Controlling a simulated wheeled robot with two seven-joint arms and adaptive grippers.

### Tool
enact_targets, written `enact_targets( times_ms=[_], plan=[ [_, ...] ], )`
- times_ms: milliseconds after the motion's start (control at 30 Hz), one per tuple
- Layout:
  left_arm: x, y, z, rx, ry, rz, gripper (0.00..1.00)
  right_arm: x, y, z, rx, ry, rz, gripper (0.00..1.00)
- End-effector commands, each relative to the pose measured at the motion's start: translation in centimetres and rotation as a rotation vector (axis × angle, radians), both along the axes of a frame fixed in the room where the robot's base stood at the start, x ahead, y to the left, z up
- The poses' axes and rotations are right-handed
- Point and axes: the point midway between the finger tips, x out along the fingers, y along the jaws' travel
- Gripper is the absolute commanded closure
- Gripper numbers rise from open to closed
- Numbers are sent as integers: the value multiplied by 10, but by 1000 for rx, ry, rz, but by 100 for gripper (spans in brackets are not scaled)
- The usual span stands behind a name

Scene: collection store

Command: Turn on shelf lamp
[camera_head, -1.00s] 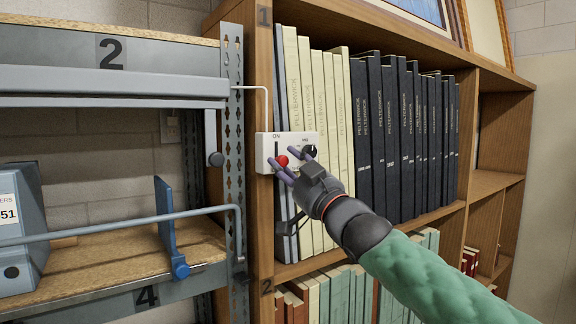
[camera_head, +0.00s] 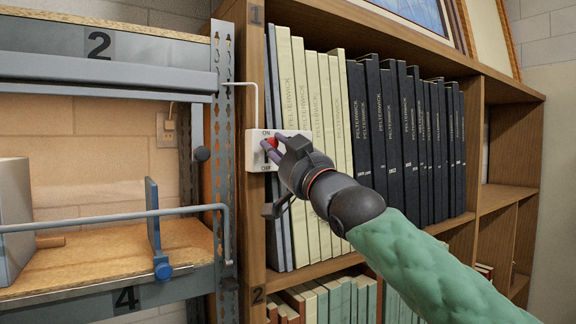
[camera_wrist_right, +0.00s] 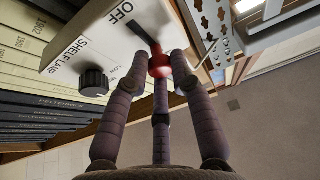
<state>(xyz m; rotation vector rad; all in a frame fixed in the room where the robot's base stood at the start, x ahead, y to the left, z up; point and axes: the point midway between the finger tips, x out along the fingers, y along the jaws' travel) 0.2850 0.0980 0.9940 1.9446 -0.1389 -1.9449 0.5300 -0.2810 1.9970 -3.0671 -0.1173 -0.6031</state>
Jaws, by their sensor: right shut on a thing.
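The white switch box (camera_head: 252,152) is on the upright of the wooden bookcase, with ON at its top and OFF at its bottom. Its red slider knob (camera_head: 273,142) sits near the ON end. My right gripper (camera_head: 269,148) is shut on this knob. In the right wrist view, the fingers (camera_wrist_right: 160,68) close around the red knob (camera_wrist_right: 159,66), at the slot's end away from OFF. The box face (camera_wrist_right: 80,45) reads SHELF LAMP beside a black dial (camera_wrist_right: 93,82). Warm light fills the bay under shelf 2. My left gripper is not in view.
The metal rack's grey front bar (camera_head: 110,82) and a blue-grey rail (camera_head: 100,220) lie to the left. Cream books (camera_head: 312,100) and black volumes (camera_head: 385,110) stand right behind my gripper. A thin cable (camera_head: 254,88) runs from the box to the rack.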

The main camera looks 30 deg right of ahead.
Motion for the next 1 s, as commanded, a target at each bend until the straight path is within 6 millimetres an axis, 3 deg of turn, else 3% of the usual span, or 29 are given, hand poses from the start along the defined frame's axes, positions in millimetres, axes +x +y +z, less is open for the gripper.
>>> enact_targets(
  times_ms=[400, 433, 500, 1000],
  plan=[
    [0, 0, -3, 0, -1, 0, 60, -8, 1, 12, 3, -19, 1, 100],
    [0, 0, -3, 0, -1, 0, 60, -8, 1, 12, 3, -20, 1, 70],
    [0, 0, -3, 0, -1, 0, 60, -8, 0, 13, 4, -20, 0, 52],
    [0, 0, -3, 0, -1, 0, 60, -10, 1, 6, 2, -10, 0, 52]
  ],
)
